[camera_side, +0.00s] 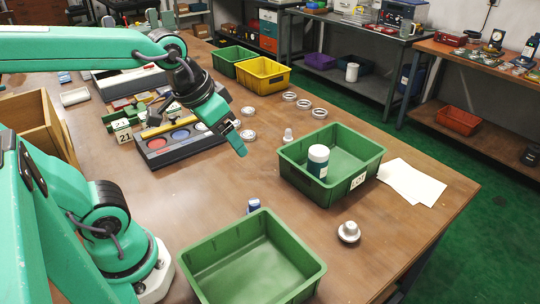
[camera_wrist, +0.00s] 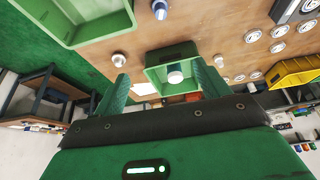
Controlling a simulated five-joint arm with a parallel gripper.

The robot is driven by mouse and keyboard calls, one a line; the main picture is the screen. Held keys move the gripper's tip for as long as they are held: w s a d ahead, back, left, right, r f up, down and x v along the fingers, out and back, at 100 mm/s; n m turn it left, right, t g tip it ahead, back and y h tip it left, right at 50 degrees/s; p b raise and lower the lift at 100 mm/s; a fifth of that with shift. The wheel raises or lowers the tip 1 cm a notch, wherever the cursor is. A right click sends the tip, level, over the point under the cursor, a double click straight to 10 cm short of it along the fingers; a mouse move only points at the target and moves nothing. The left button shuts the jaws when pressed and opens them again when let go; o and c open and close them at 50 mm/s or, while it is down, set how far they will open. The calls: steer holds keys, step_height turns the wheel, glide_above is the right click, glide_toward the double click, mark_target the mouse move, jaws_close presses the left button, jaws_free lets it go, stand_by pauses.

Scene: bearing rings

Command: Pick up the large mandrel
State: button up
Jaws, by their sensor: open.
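The large mandrel, which I take to be the silver flanged piece (camera_side: 348,232), stands upright on the table at the front right, between the two green bins. In the wrist view it is the pale round piece (camera_wrist: 119,58) left of the bin with the jar. A smaller pale mandrel (camera_side: 288,135) stands beyond that bin, also in the wrist view (camera_wrist: 218,61). My gripper (camera_side: 239,146) is high over the table, left of the jar bin and well away from the large mandrel. In the wrist view its fingers (camera_wrist: 160,72) are spread and empty.
A green bin (camera_side: 369,156) holds a white-capped jar (camera_side: 317,161); white paper (camera_side: 412,184) lies beside it. An empty green bin (camera_side: 318,272) is in front, with a small blue item (camera_side: 253,205) behind it. Several silver rings (camera_side: 304,104) lie farther back.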

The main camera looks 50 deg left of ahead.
steer(key=w+d+g, duration=0.1)
steer(key=w+d, duration=0.3)
steer(key=w, duration=0.3)
steer(key=m+g, duration=0.2)
steer(key=g, duration=0.2)
glide_above(351, 225)
steer(key=f, duration=1.6)
steer(key=shift+s+a+f, duration=0.1)
steer(key=shift+a, duration=0.15)
steer(key=shift+d+f, duration=0.3)
steer(key=shift+f, duration=1.45)
steer(key=shift+f, duration=2.6)
